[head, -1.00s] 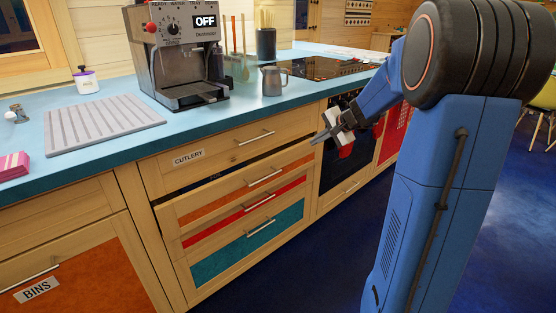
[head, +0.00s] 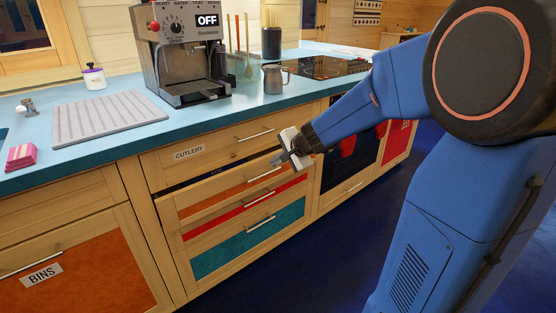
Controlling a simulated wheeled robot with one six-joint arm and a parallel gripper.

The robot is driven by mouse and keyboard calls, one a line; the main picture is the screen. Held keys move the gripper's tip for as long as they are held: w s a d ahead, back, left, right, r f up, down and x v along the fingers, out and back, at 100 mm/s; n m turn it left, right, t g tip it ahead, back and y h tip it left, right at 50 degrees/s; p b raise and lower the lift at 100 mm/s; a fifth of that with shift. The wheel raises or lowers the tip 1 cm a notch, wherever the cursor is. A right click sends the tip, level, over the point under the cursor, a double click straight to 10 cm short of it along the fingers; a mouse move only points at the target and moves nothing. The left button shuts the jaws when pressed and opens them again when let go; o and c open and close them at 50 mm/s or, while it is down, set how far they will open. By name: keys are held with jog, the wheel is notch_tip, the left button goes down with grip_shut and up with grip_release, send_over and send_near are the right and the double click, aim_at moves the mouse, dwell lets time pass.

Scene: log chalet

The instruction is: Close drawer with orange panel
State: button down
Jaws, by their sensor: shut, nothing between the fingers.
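The drawer with the orange panel (head: 212,200) is in the cabinet below the cutlery drawer (head: 210,152). It stands a little open, with a dark gap along its top edge. Its metal handle (head: 262,174) is on the right half of the front. My gripper (head: 274,161) is shut and empty, with its fingertips at the top edge of this drawer's front, just above the handle. I cannot tell whether the tips touch the wood. The gripper hides the right end of the gap.
Drawers with a red panel (head: 233,216) and a teal panel (head: 245,243) lie below and look shut. The counter (head: 100,145) above holds a coffee machine (head: 188,55) and a metal jug (head: 274,78). The floor (head: 320,260) in front is clear.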

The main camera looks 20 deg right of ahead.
aim_at(256, 160)
jog(key=shift+w+a+f, duration=0.45)
jog(key=shift+w+f, duration=0.3)
jog(key=shift+w, duration=0.65)
jog(key=shift+w+a+f, duration=0.4)
jog(key=shift+w+f, duration=0.3)
jog(key=shift+w, duration=0.65)
jog(key=shift+w+a+f, duration=0.45)
jog(key=shift+w+f, duration=0.3)
jog(key=shift+w, duration=0.65)
jog(key=shift+w, duration=0.1)
jog(key=shift+w+a, duration=0.2)
jog(key=shift+w, duration=0.4)
jog(key=shift+w+a, duration=0.2)
jog(key=shift+w, duration=0.35)
jog(key=shift+s, duration=0.1)
